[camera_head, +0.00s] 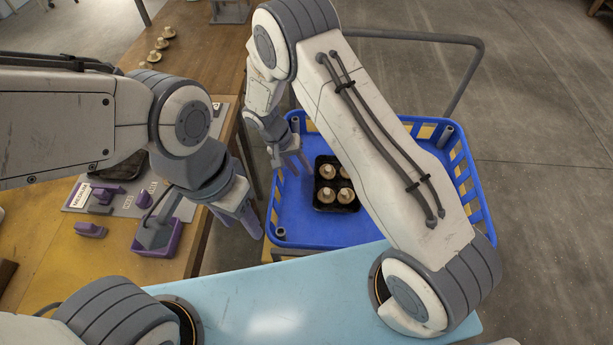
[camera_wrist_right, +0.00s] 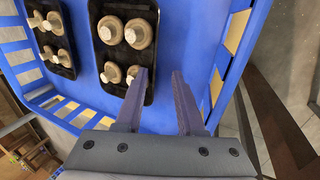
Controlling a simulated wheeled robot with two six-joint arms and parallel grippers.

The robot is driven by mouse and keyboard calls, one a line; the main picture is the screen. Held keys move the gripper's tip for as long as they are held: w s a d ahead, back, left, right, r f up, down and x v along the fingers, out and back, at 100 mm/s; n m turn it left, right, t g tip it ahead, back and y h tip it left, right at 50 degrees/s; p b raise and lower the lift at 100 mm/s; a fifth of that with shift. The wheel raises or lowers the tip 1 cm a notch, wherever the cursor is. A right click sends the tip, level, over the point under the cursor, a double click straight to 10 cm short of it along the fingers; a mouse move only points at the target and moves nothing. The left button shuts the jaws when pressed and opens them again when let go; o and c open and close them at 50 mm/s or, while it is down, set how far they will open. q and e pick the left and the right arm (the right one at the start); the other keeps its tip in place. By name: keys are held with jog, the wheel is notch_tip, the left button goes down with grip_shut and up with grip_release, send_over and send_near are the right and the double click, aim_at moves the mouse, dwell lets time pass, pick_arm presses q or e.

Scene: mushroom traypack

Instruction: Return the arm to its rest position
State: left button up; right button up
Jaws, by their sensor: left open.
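My right arm reaches over a blue crate (camera_head: 290,225), and its gripper (camera_head: 292,163) hangs at the crate's left side, left of a black tray (camera_head: 318,207) holding several pale mushrooms (camera_head: 328,171). In the right wrist view the gripper (camera_wrist_right: 160,82) has its fingers apart with nothing between them. That view shows two black trays with mushrooms in the crate, a nearer one (camera_wrist_right: 118,90) and another (camera_wrist_right: 62,70) at the left. My left gripper (camera_head: 240,213) is open and empty, pointing down between the wooden table and the crate.
The wooden table (camera_head: 215,75) at left bears a grey board with purple pieces (camera_head: 100,200), a purple-edged bin (camera_head: 160,240) close to my left gripper, and a row of mushrooms (camera_head: 162,44) farther back. A grey handle rail (camera_head: 440,38) stands behind the crate. The floor at right is clear.

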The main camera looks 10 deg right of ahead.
jog(key=shift+v, duration=1.7)
jog(key=s+a+r+n+y+p, duration=0.1)
jog(key=s+r+n+p, duration=0.1)
jog(key=s+r, duration=0.5)
jog(key=s+a+r+n+t+y+p, duration=0.1)
jog(key=s+a+r+n+p, duration=0.15)
jog(key=r, duration=0.85)
jog(key=s+a+r+n+y+p, duration=0.1)
jog(key=s+r+n+p, duration=0.15)
jog(key=s+r, duration=0.5)
jog(key=s+d+r+n+y+p, duration=0.1)
jog(key=s+r+n+y+p, duration=0.1)
jog(key=s+r, duration=0.4)
jog(key=s+n, duration=0.1)
jog(key=s, duration=0.1)
jog(key=shift+s+r+p, duration=0.3)
jog(key=shift+s, duration=0.1)
jog(key=shift+d, duration=0.1)
